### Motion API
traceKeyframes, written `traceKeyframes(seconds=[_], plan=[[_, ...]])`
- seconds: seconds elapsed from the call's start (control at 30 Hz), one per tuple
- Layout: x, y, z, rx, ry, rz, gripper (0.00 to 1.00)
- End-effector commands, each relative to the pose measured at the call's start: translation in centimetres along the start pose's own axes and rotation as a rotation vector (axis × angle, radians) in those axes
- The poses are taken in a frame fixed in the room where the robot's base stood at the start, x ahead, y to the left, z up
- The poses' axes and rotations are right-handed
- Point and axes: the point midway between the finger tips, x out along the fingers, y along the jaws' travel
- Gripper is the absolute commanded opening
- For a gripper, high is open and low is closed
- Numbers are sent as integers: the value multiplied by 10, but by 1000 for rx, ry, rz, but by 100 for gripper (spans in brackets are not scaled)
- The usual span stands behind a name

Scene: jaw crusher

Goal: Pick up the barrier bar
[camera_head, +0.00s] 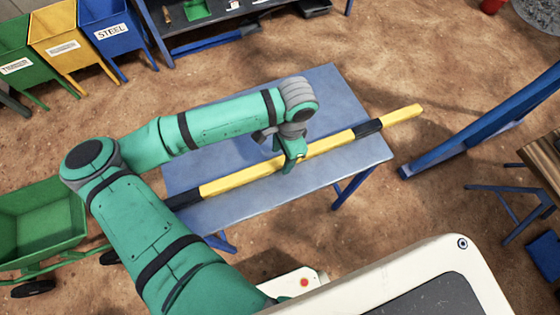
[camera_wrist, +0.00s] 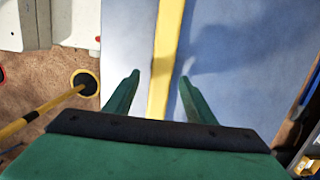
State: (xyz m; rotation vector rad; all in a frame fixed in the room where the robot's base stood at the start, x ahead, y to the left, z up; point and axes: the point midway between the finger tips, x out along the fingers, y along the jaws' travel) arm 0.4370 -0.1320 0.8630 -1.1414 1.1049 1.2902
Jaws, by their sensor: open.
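The barrier bar (camera_head: 240,178) is a long yellow bar with black bands. It lies across the blue table (camera_head: 343,100) in the head view, and its right end sticks out past the table edge. In the wrist view the yellow bar (camera_wrist: 166,58) runs up between my two green fingers. My gripper (camera_head: 290,160) is over the middle of the bar. In the wrist view my gripper (camera_wrist: 158,85) is open, with one finger on each side of the bar and a gap to each. Whether the fingertips touch the table is hard to tell.
Green, yellow and blue bins (camera_head: 104,28) stand at the top left. A green cart (camera_head: 40,222) is at the left. A blue beam (camera_head: 480,122) stands on the ground right of the table. Brown ground lies open between them.

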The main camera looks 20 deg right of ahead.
Motion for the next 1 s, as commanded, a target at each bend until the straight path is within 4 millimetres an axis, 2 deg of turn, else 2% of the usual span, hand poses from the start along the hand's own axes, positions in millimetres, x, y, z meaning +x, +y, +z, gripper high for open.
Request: traceKeyframes(seconds=[0.13, 0.4, 0.6, 0.87, 1.0], plan=[[14, -1, 1, -4, 0, 1, 50], [16, -1, 2, -4, 1, 0, 50], [16, -1, 2, -4, 1, 0, 2], [16, -1, 3, -6, 1, 0, 0], [9, -1, -1, 2, 3, -3, 0]])
